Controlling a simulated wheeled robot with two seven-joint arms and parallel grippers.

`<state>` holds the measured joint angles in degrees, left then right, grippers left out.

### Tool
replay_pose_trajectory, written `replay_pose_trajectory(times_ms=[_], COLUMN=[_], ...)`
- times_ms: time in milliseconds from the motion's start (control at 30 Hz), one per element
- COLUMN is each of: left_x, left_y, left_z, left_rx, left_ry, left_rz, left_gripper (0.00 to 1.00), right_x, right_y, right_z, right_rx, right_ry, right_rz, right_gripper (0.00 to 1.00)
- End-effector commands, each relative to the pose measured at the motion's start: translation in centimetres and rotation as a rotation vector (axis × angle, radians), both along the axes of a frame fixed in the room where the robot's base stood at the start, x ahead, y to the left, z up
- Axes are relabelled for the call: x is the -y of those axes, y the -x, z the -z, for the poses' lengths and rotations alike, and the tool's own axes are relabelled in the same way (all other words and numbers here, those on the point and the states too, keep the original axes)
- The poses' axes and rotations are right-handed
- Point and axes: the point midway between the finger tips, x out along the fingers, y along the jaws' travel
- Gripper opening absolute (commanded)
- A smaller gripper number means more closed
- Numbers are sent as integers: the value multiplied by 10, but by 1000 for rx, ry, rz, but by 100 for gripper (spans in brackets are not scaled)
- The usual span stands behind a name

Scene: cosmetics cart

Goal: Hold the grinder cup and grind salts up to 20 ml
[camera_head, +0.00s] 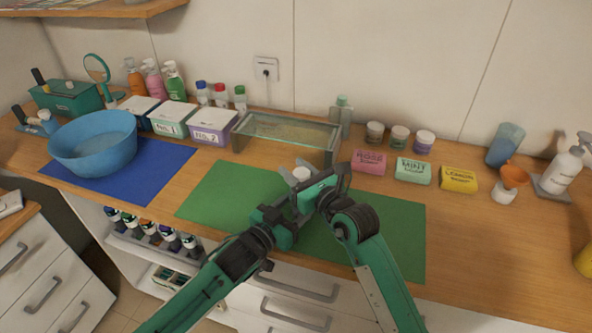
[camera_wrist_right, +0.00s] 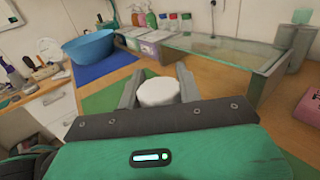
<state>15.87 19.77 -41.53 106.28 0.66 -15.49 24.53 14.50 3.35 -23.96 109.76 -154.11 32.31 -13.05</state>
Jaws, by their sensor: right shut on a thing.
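A white round thing (camera_head: 300,174), which looks like the top of the grinder, stands above the green mat. My right gripper (camera_wrist_right: 158,96) is shut on it, with a finger on each side of its white top in the right wrist view. In the head view my right gripper (camera_head: 308,183) comes to it from the right. My left gripper (camera_head: 292,203) is close below it, coming from the lower left. Its fingertips are partly hidden by my right gripper, so I cannot tell whether it grips the grinder cup. The lower part of the grinder and any salt level are hidden.
The green mat (camera_head: 215,196) is otherwise bare. A glass tank (camera_head: 290,131) stands behind it. Rose (camera_head: 369,162), mint (camera_head: 413,171) and lemon (camera_head: 458,180) soaps lie to the right. A blue basin (camera_head: 93,145) is on a blue mat at left. Boxes and bottles line the back.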

Motion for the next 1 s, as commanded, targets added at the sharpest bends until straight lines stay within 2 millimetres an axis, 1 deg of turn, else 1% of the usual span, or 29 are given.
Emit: replay_pose_trajectory(times_ms=[167,200,300,567,667,767,1000], left_x=[0,0,-1,-1,-1,-1,-1], left_y=[0,0,0,0,0,0,0], left_z=[0,0,0,0,0,0,0], left_rx=[2,2,2,1,1,1,1], left_ry=[-1,-1,-1,0,0,-1,-1], left_rz=[0,0,-1,-1,-1,-1,-1], left_gripper=[25,25,25,25,25,25,25], right_x=[1,1,1,1,4,12,41], right_y=[-1,-1,-1,0,4,14,55], right_z=[1,1,1,1,1,2,2], right_rx=[-1,-1,0,0,-2,-2,-3], right_ry=[1,1,1,1,1,1,3], right_rz=[1,1,2,1,2,2,2], right_gripper=[12,41,57,57,57,57,57])
